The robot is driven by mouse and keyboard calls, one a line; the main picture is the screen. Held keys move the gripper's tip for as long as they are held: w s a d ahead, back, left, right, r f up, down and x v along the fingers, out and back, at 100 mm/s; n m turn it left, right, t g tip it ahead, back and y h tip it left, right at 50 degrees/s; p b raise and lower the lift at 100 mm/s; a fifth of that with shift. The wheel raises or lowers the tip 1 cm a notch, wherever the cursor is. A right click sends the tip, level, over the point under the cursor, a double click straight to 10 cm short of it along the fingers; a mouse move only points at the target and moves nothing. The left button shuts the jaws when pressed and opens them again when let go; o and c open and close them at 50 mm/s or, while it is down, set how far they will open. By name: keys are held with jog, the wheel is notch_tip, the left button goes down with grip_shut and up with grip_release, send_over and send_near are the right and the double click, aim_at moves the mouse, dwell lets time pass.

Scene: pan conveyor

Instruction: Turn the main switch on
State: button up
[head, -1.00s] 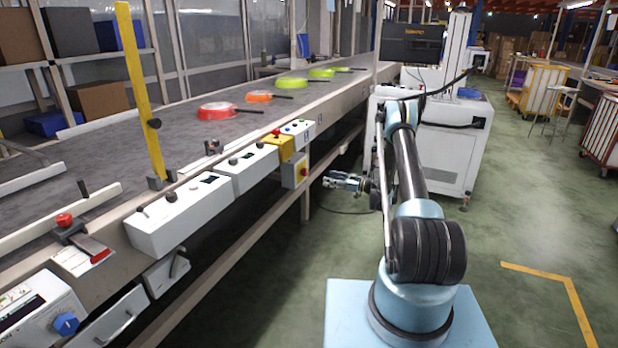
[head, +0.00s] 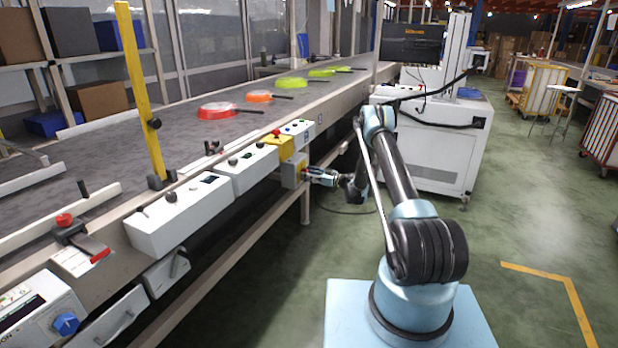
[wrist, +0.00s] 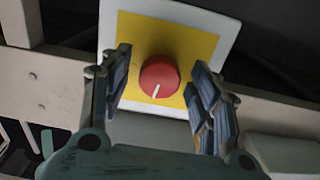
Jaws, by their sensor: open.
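The main switch is a round red knob (wrist: 159,77) with a white pointer mark, on a yellow plate (wrist: 200,42) in a pale housing. In the wrist view the pointer aims down and slightly left. My gripper (wrist: 160,92) is open, with one finger on each side of the knob. Gaps show between the fingers and the knob, and I cannot tell how deep the fingertips reach. In the head view the grey switch box (head: 291,174) hangs below the conveyor edge, and my gripper (head: 309,174) is right at its front. The knob is hidden there by the gripper.
A yellow box with a red button (head: 278,142) sits above the switch box. White control boxes (head: 180,218) line the conveyor's side. A metal leg (head: 306,206) stands below the switch box. Pans, including a red one (head: 217,110), lie on the belt. Green floor is open to the right.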

jog(key=c, duration=1.1)
jog(key=shift+o, duration=0.2)
